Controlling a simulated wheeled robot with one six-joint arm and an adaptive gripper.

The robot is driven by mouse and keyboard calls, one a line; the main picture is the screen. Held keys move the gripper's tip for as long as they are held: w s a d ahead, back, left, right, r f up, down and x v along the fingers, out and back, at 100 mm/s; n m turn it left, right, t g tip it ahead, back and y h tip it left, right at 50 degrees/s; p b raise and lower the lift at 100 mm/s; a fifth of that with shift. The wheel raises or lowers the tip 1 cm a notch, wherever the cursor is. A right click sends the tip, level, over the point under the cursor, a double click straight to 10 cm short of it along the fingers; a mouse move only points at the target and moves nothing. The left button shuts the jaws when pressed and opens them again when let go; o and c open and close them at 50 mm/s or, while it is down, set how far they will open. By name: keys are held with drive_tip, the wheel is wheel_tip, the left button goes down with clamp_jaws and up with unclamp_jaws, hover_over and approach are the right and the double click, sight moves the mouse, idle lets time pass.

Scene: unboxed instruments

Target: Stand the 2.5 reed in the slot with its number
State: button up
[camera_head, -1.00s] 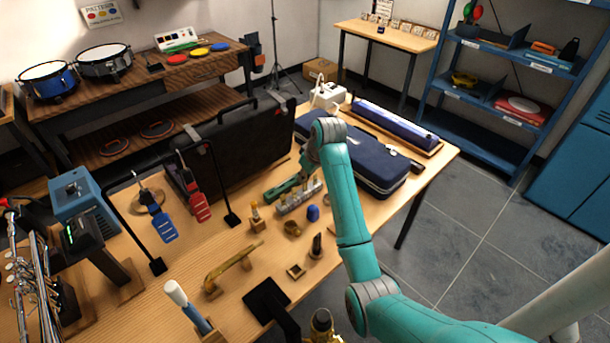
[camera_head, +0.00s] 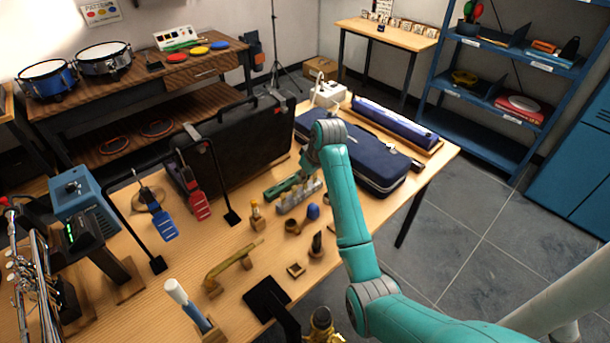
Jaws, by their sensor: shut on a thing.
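A small pale grey rack (camera_head: 299,199) stands near the middle of the wooden table, with several small upright pieces in a row in it. Its slot numbers are too small to read. My gripper (camera_head: 276,192) is low beside the rack's back left side, turned sideways, with its fingers toward the left. It is shut on a thin thing that I take to be a reed. That piece is too small to make out, and I cannot read a number on it.
A blue cap (camera_head: 313,212), a brass-coloured ring (camera_head: 292,227) and a small wooden stand (camera_head: 256,216) lie close in front of the rack. A black case (camera_head: 240,150) stands behind it and a navy case (camera_head: 365,160) lies to the right.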

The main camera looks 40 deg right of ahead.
drive_tip(key=shift+f, duration=0.8)
idle(0.4)
idle(0.4)
drive_tip(key=o, duration=0.7)
drive_tip(key=shift+o, duration=0.2)
drive_tip(key=v, duration=1.2)
drive_tip(key=shift+w, duration=0.1)
